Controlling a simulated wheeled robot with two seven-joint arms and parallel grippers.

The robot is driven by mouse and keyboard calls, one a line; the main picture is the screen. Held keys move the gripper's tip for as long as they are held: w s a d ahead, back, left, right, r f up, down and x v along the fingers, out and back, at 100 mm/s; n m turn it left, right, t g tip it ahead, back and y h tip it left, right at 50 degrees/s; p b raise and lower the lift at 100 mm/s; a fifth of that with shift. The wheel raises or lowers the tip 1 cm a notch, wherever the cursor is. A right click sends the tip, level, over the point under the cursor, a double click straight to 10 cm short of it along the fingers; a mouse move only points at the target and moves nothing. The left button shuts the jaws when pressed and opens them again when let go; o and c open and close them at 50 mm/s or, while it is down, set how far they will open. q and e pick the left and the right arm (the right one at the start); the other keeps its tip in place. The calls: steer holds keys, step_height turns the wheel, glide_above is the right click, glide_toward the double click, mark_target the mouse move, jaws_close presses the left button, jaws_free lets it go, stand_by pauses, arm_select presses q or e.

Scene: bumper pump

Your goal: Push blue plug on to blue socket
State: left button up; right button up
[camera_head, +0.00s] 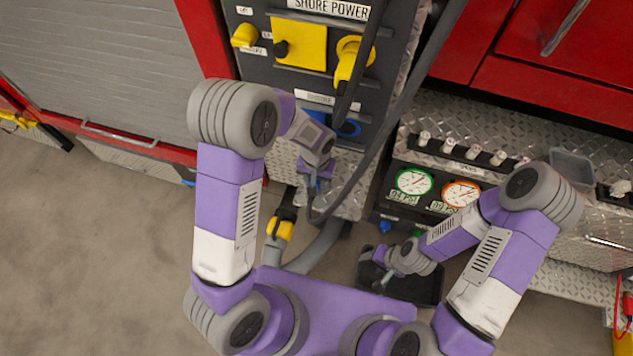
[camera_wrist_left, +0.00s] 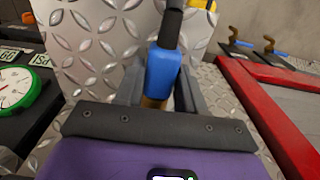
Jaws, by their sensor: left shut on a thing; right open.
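My left gripper (camera_head: 312,182) is in front of the grey panel, just below the blue socket (camera_head: 349,129). In the left wrist view, its fingers (camera_wrist_left: 160,92) are shut on the blue plug (camera_wrist_left: 162,72), with a black cable (camera_wrist_left: 171,25) running up from it. The plug is apart from the socket. The left arm hides part of the socket area in the head view. My right gripper (camera_head: 375,267) is open and empty over a dark tray at the lower right.
Yellow shore power fittings (camera_head: 300,43) sit above the blue socket. Dark cables hang across the panel's right side. A gauge box (camera_head: 405,205) and a diamond-plate ledge (camera_head: 450,105) stand to the right. A yellow connector (camera_head: 281,229) is at lower left.

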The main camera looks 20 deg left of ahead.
arm_select(q)
steer(key=shift+r+p, duration=1.45)
steer(key=shift+r, duration=0.8)
